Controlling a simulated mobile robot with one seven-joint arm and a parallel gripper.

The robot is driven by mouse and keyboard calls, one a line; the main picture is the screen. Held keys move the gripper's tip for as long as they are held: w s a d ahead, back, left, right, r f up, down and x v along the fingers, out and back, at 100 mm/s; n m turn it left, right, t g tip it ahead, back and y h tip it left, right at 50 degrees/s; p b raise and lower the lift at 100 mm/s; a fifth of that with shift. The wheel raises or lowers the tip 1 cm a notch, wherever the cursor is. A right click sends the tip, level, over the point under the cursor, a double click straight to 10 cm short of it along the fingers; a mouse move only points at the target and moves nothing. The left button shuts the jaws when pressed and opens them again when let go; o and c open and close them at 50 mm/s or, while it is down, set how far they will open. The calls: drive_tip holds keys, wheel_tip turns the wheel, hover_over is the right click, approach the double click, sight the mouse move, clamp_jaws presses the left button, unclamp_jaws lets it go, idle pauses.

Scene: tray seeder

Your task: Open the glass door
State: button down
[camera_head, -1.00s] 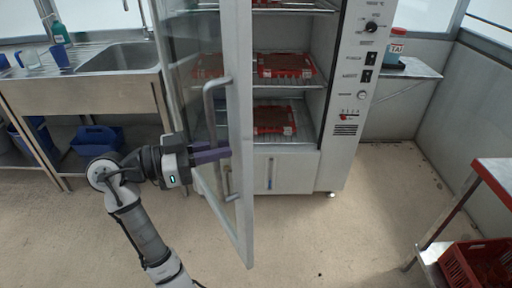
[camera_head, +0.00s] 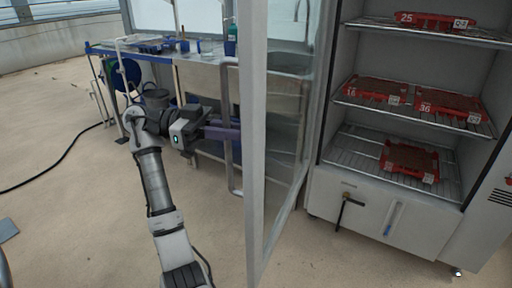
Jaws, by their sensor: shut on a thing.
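The glass door (camera_head: 255,170) of the cabinet stands swung well open, its metal-framed edge toward me and its pane seen at a steep angle. Its grey bar handle (camera_head: 233,180) is on the left side of the frame. My gripper (camera_head: 226,133), with purple fingers, reaches from the left and is shut on the handle about midway up. The fingertips are partly hidden at the handle and door edge. The cabinet (camera_head: 375,205) is open to view at the right, with wire shelves (camera_head: 350,155) inside.
Red trays (camera_head: 410,160) with numbered tags lie on the shelves. A metal bench with a sink area (camera_head: 200,60) stands behind the door. A black cable (camera_head: 60,160) runs over the floor at left. The floor before the cabinet is clear.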

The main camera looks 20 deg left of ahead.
drive_tip(key=shift+w+a+f+b, duration=0.1)
drive_tip(key=shift+a+b, duration=0.5)
drive_tip(key=shift+a, duration=1.2)
drive_tip(key=c, duration=1.5)
unclamp_jaws()
drive_tip(key=shift+a, duration=0.1)
drive_tip(key=s+a+b, duration=0.1)
drive_tip(key=a, duration=0.6)
drive_tip(key=shift+a, duration=0.15)
